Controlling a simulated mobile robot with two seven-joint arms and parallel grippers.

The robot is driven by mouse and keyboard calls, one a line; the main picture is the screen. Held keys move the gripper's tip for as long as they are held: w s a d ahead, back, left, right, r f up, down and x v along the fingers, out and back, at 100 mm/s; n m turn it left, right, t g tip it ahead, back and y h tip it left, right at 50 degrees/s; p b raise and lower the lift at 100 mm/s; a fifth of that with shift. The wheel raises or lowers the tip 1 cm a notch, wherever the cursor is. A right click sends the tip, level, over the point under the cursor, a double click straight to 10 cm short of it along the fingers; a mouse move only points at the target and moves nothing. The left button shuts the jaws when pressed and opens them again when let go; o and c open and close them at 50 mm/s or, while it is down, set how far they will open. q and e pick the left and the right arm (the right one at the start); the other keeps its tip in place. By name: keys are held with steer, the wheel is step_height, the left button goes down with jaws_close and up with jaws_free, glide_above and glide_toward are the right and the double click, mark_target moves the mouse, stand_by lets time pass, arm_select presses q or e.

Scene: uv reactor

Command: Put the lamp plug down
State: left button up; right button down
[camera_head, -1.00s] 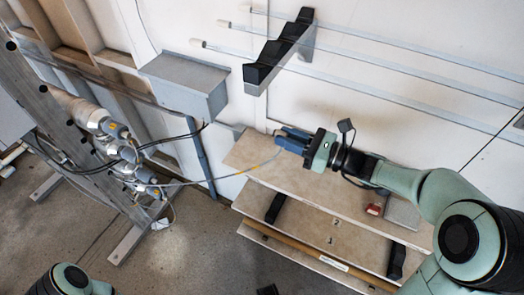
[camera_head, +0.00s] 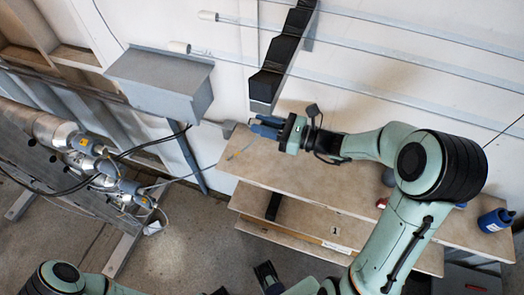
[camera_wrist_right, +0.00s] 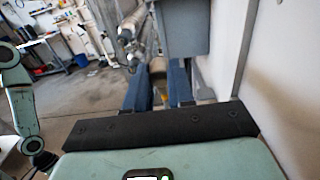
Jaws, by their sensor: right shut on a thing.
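My right gripper (camera_head: 256,127) is at the middle of the head view, its blue fingers pointing left, above the left end of the upper shelf board. It is shut on the lamp plug, which is mostly hidden by the fingers.
The upper shelf board (camera_head: 330,196) is mostly bare, with lower boards below it. A grey box (camera_head: 160,82) hangs on the wall at the left. A black bracket (camera_head: 283,60) holds glass tubes. A blue bottle (camera_head: 495,220) stands at the board's right end.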

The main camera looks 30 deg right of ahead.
step_height(320, 180, down, 8)
steer(key=shift+r+b, duration=0.2)
steer(key=shift+b, duration=0.35)
steer(key=shift+w+f+b, duration=0.1)
steer(key=shift+f+b, duration=0.25)
steer(key=shift+f, duration=2)
